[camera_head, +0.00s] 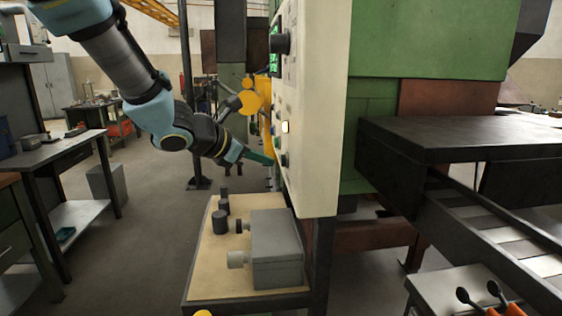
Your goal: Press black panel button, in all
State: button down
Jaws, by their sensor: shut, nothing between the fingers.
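The cream control panel (318,110) stands at the centre, its button face seen at a steep angle. A dark round button (284,160) sits low on that face, below a lit white square button (285,127). A larger black knob (283,43) sticks out near the top beside a green display (274,62). My gripper (268,160) is shut and empty, with its greenish fingers pointing at the lower part of the face, just left of the dark button. I cannot tell whether the fingertips touch the panel.
Below the panel, a bench (206,268) carries a grey box (276,248) and several dark cylinders. Yellow parts (251,100) stand close behind my wrist. A dark table (450,135) is at right, workbenches (70,150) at left. The floor between is clear.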

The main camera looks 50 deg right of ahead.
dwell(0.8)
jog(key=shift+s+d+b, duration=0.25)
jog(key=shift+d+b, duration=0.1)
jog(key=shift+s+d+b, duration=0.3)
dwell(0.9)
jog(key=shift+w+a, duration=0.55)
jog(key=shift+a, duration=0.1)
jog(key=shift+w+a, duration=0.8)
jog(key=shift+a, duration=0.2)
jog(key=shift+w+a, duration=0.8)
jog(key=shift+a, duration=0.15)
